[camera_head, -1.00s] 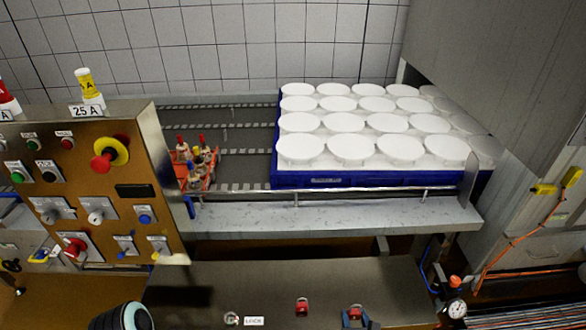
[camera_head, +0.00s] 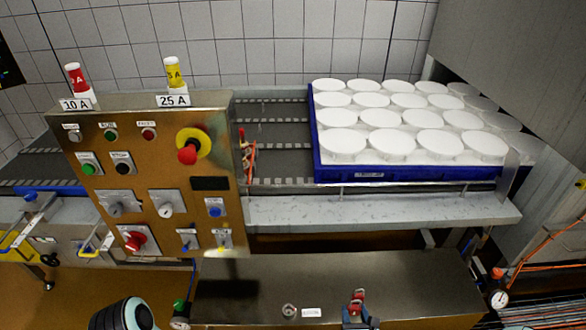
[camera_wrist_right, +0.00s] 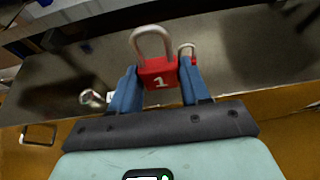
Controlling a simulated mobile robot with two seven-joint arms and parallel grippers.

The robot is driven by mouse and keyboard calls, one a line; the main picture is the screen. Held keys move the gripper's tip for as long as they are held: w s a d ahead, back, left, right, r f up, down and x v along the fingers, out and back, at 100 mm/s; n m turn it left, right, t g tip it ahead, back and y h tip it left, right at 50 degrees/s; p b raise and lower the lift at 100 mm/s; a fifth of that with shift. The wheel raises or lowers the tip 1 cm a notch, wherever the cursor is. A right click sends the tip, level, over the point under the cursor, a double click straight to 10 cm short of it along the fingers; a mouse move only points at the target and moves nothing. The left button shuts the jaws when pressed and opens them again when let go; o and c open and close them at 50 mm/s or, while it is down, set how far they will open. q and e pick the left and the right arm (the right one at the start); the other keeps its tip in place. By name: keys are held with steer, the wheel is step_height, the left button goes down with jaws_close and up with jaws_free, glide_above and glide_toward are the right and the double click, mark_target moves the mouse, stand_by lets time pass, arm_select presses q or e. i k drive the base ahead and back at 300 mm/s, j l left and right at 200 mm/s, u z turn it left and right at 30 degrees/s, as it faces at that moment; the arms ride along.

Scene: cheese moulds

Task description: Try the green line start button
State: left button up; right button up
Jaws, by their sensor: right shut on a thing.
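The control panel (camera_head: 215,130) stands at left. Its green button (camera_head: 87,169) sits on a pale plate at upper left, beside a black button (camera_head: 122,168). A smaller green lamp or button (camera_head: 110,135) is above them. My right gripper (camera_head: 358,316) is low in the head view, right of and well away from the panel. In the right wrist view it (camera_wrist_right: 158,85) is shut on a red padlock (camera_wrist_right: 159,72) marked 1, its shackle upward. A second red padlock (camera_wrist_right: 187,58) shows just behind it. My left gripper is not in view.
A red mushroom button (camera_head: 188,154) on yellow and a lower red knob (camera_head: 135,241) are on the panel. A blue tray (camera_head: 345,174) of white moulds is on the conveyor. A steel bench (camera_head: 250,290) with a label and small hook lies in front.

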mark_target(89, 170)
steer(key=j, duration=1.85)
steer(key=k+u, duration=0.05)
steer(key=k, duration=0.05)
